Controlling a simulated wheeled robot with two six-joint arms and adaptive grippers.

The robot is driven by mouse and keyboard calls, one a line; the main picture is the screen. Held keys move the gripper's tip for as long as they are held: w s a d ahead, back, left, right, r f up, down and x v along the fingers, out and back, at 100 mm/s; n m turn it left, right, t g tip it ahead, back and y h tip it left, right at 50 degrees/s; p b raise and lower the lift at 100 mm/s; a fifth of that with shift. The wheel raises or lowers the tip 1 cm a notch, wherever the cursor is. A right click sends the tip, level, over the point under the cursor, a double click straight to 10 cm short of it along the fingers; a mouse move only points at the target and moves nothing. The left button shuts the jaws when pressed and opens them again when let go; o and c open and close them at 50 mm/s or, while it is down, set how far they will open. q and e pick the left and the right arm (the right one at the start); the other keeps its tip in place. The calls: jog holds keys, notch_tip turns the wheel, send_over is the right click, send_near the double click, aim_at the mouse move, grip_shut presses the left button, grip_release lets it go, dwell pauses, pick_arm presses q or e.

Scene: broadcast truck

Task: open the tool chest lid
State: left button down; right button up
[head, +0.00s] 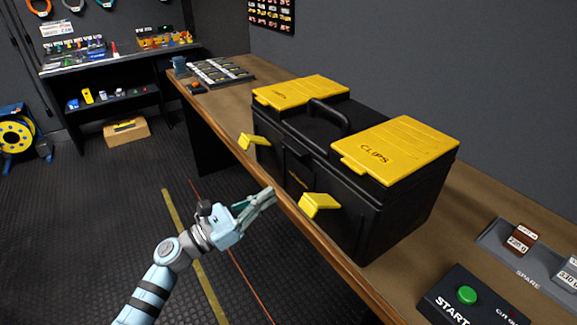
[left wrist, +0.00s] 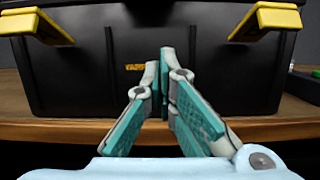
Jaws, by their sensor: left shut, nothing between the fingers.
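A black tool chest (head: 340,206) with two yellow top panels (head: 398,150) and a black carry handle (head: 332,112) stands on the wooden bench. Its lid looks closed. Two yellow latches (head: 320,204) on its front stick outward. They also show at the top corners of the left wrist view (left wrist: 266,20). My left gripper (head: 270,196) is shut and empty at the bench's front edge, in front of the chest. In the left wrist view its fingertips (left wrist: 162,58) point at the middle of the chest's front (left wrist: 215,85), below latch height. My right gripper is out of view.
The wooden bench (head: 232,130) carries a tray of small items (head: 220,72) and a blue mug at the far end. A START button box (head: 466,296) and a SPARE tray (head: 527,278) lie at the right. A shelf (head: 120,65) stands at the back left.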

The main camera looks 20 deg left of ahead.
aim_at(302, 160)
pick_arm(q)
jog(key=p+x, duration=0.1)
jog(key=x, duration=0.5)
jog(key=shift+r, duration=0.15)
jog(key=r, duration=0.1)
jog(key=r+p, duration=0.2)
jog(key=shift+w+d+r, duration=0.15)
jog(key=shift+w+d, duration=0.1)
jog(key=shift+w, duration=0.05)
jog(key=shift+s+r, duration=0.1)
jog(key=shift+r, duration=0.2)
